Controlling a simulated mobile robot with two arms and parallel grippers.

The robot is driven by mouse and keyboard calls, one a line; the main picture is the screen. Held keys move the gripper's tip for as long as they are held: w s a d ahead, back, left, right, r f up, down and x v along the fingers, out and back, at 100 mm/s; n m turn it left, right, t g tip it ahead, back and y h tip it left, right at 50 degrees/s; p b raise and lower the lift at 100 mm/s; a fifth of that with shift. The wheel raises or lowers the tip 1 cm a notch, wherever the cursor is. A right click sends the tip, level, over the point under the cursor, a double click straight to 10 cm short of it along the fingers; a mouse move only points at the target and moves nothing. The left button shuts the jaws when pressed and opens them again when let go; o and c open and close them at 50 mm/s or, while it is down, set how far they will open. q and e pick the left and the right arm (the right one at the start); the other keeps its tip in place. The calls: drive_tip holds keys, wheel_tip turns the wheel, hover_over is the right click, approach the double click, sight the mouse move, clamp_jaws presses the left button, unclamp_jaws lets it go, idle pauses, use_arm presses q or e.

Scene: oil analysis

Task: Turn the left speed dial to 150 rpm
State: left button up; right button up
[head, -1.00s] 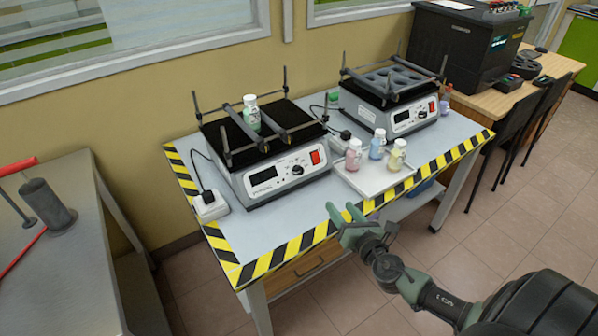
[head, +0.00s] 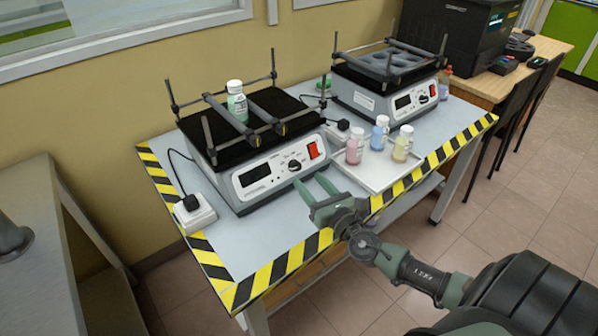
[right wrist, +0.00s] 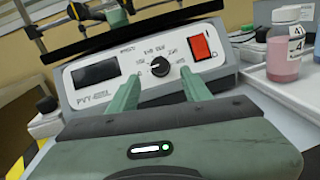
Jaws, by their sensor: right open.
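The left shaker (head: 262,150) has a grey-white front panel with a dark display, a red switch and a black speed dial (head: 294,165). In the right wrist view the dial (right wrist: 160,66) sits amid printed numbers too small to read surely. Its pointer direction is unclear. My right gripper (head: 314,190) is open and empty in front of the panel, just below the dial. In the right wrist view its two green fingers (right wrist: 158,92) are spread, with the dial between and beyond them. I cannot tell any contact. My left gripper is not in view.
A bottle with green contents (head: 236,102) stands on the left shaker's black platform. A white tray (head: 372,180) with several bottles is right of my gripper. A second shaker (head: 388,92) stands behind. A white power socket (head: 194,213) is at left.

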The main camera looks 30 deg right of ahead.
sight(298, 168)
drive_tip(key=w, duration=0.5)
drive_tip(key=shift+w+d, duration=0.15)
drive_tip(key=shift+w, duration=0.15)
clamp_jaws()
